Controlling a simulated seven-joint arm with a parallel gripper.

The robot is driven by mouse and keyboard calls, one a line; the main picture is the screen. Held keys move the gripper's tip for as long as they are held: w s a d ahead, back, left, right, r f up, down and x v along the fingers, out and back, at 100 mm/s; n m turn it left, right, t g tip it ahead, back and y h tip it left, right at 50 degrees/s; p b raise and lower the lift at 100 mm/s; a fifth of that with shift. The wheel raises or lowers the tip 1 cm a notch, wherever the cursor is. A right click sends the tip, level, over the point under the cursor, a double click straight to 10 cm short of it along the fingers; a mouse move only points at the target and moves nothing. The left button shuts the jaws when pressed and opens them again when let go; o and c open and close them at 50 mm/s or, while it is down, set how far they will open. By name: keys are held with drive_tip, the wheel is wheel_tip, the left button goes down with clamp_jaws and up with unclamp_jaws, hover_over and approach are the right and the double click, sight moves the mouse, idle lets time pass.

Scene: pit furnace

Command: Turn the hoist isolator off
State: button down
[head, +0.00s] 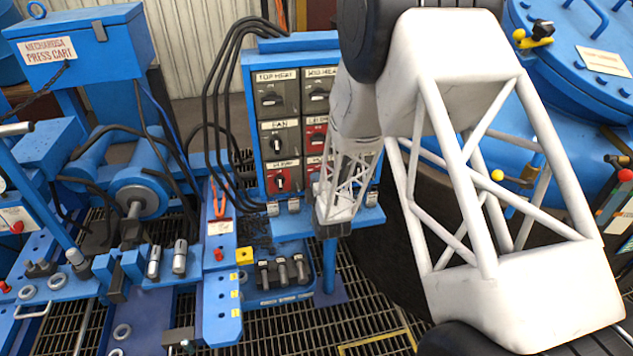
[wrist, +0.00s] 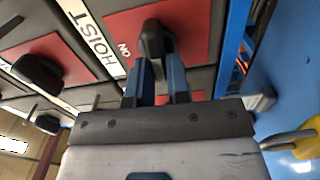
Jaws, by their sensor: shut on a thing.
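The hoist isolator (wrist: 188,28) shows in the wrist view as a red plate with a black knob (wrist: 152,36). A white label (wrist: 97,40) beside it reads HOIST, and ON is printed near the knob. My gripper (wrist: 158,66) has its two blue-grey fingers shut on the knob. The knob stands lengthwise in line with my fingers; its exact setting is hard to read. In the head view my arm covers the lower right of the switch panel (head: 247,120), hiding the hoist isolator and my fingertips.
Neighbouring switches include the top heat switch (head: 271,95), the fan switch (head: 276,145) and a red lower-left switch (head: 279,180). Another black knob (wrist: 38,72) lies close by in the wrist view. Black cables (head: 207,110) hang left of the panel. A blue furnace vessel (head: 575,110) stands right.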

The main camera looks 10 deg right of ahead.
drive_tip(key=shift+n, duration=0.3)
drive_tip(key=c, duration=1.1)
unclamp_jaws()
drive_tip(key=shift+s, duration=0.1)
drive_tip(key=shift+s, duration=3.8)
